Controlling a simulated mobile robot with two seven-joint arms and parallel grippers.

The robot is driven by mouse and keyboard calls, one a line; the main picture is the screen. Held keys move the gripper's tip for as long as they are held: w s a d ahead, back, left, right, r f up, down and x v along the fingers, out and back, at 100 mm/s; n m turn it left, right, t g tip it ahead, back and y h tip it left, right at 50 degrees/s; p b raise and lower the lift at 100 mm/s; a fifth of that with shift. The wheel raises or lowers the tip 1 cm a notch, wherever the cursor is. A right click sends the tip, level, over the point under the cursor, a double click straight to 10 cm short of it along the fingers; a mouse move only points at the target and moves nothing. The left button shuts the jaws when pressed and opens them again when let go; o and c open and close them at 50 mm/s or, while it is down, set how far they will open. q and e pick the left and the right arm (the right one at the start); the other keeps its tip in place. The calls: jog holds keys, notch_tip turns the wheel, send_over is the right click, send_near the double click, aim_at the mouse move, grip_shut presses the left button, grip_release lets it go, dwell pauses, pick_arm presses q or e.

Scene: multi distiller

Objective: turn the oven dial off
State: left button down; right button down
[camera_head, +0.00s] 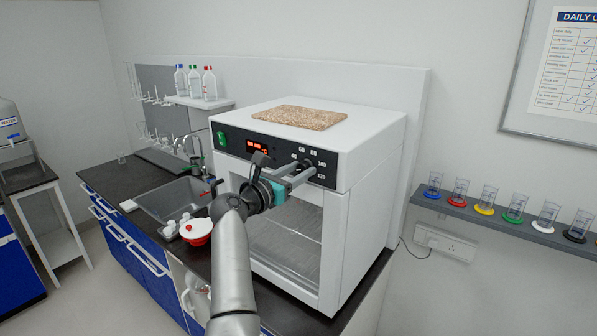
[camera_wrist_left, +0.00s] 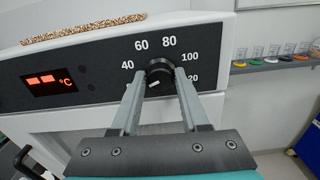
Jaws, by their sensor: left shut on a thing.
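The white oven (camera_head: 370,150) stands on the dark counter, with a black control panel along its top front. Its black dial (camera_wrist_left: 158,76) sits among the printed numbers 40, 60, 80, 100 and a partly hidden 120. A white mark on the dial points to the lower left in the left wrist view. My left gripper (camera_head: 306,170) reaches the panel from the front, and its two fingers (camera_wrist_left: 160,88) are shut on the dial, one on each side. The red display (camera_wrist_left: 50,80) is lit beside a °C sign. My right gripper is in neither view.
A cork-like mat (camera_head: 300,117) lies on top of the oven. A green switch (camera_head: 222,139) is at the panel's left end. A sink (camera_head: 170,200) and a red-and-white bowl (camera_head: 197,232) are to the left. A shelf of small beakers (camera_head: 500,212) runs along the right wall.

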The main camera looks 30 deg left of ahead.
pick_arm(q)
jog(key=shift+n, duration=0.4)
jog(key=shift+r, duration=0.1)
jog(key=shift+c, duration=2.2)
grip_release()
jog(key=s+a+b, duration=0.1)
jog(key=s+b, duration=0.1)
jog(key=s, duration=1.3)
jog(key=shift+a, duration=0.1)
